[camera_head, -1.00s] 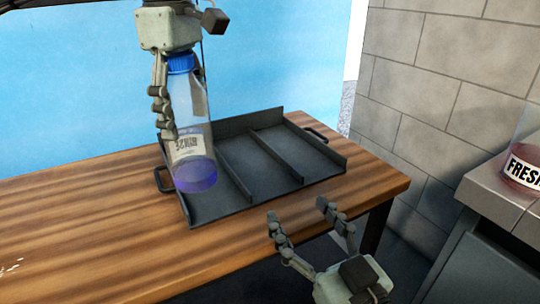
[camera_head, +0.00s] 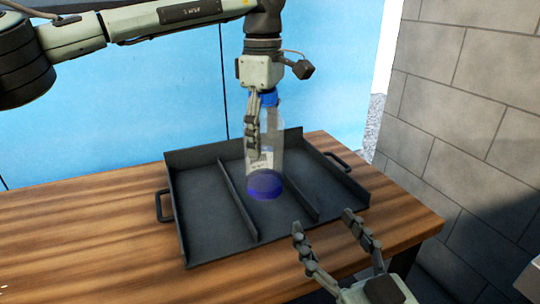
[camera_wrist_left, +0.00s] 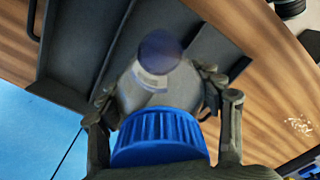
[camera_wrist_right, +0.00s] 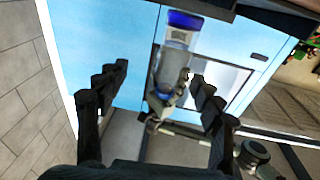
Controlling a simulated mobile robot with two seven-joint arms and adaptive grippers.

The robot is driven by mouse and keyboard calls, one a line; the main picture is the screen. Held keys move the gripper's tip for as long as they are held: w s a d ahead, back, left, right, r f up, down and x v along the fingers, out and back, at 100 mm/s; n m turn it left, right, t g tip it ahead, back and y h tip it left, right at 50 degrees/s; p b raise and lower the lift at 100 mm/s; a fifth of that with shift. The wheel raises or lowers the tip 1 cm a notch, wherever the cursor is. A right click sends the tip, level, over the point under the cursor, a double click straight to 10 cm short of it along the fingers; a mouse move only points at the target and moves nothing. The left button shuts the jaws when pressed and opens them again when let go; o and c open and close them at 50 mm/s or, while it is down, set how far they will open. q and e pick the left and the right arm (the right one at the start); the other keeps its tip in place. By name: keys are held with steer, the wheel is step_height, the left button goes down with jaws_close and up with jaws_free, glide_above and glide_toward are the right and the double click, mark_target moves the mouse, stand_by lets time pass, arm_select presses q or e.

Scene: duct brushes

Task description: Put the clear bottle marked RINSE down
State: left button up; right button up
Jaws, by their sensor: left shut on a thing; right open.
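The clear bottle (camera_head: 270,160) has a blue cap, a white label and blue-violet liquid at its base. The label is too small to read now. My left gripper (camera_head: 256,145) is shut on it from above, and it hangs upright over the middle compartment of the dark tray (camera_head: 210,200). I cannot tell whether its base touches the tray floor. In the left wrist view the blue cap (camera_wrist_left: 160,135) sits between the fingers. My right gripper (camera_head: 325,228) is open and empty in front of the tray's right part. The bottle also shows in the right wrist view (camera_wrist_right: 176,60).
The tray has low dividers making three compartments and a handle (camera_head: 164,206) at each end. It stands on a wooden table (camera_head: 90,235), clear to the left. A blue panel (camera_head: 130,110) is behind, and a grey block wall (camera_head: 470,110) stands to the right.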

mark_target(270, 97)
arm_select(q)
steer(key=shift+w+d+f, duration=0.5)
steer(key=shift+w+d, duration=0.05)
steer(key=shift+f+b, duration=0.3)
steer(key=shift+f, duration=1.6)
arm_select(e)
steer(key=shift+s+a+r+t+y, duration=0.2)
steer(key=shift+r+t, duration=0.1)
steer(key=shift+r, duration=0.35)
steer(key=shift+s+a+r+t+y, duration=0.2)
steer(key=shift+r+t, duration=0.1)
steer(key=shift+r, duration=0.35)
arm_select(q)
steer(key=shift+f, duration=0.15)
steer(key=o, duration=1.4)
arm_select(e)
steer(key=shift+r, duration=0.15)
